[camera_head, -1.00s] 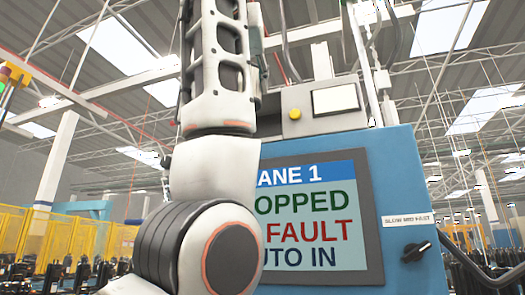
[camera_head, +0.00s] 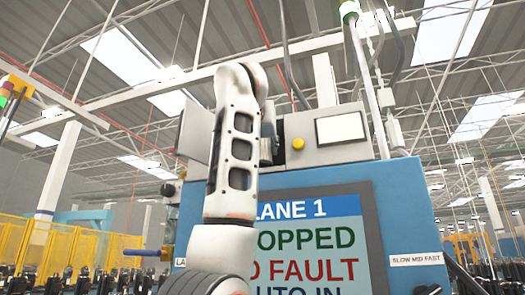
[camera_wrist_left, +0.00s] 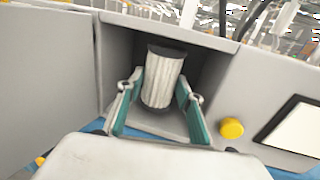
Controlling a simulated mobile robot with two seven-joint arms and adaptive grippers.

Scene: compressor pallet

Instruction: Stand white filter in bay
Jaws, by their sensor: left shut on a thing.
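The white filter (camera_wrist_left: 162,82) is a pale pleated cylinder with a dark cap, seen in the left wrist view. It is roughly upright, leaning slightly in the picture, inside the mouth of the grey bay (camera_wrist_left: 118,50). My left gripper (camera_wrist_left: 158,95) is shut on it, with a teal-padded finger at each side. I cannot tell whether the filter's base touches the bay floor. In the head view my left arm rises in front of the machine and hides the bay and the filter. My right gripper is in neither current view.
Right of the bay are a yellow button (camera_head: 297,143) and a white panel (camera_head: 341,129) on a grey housing. A grey plate (camera_head: 193,131) sticks out left of my arm.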

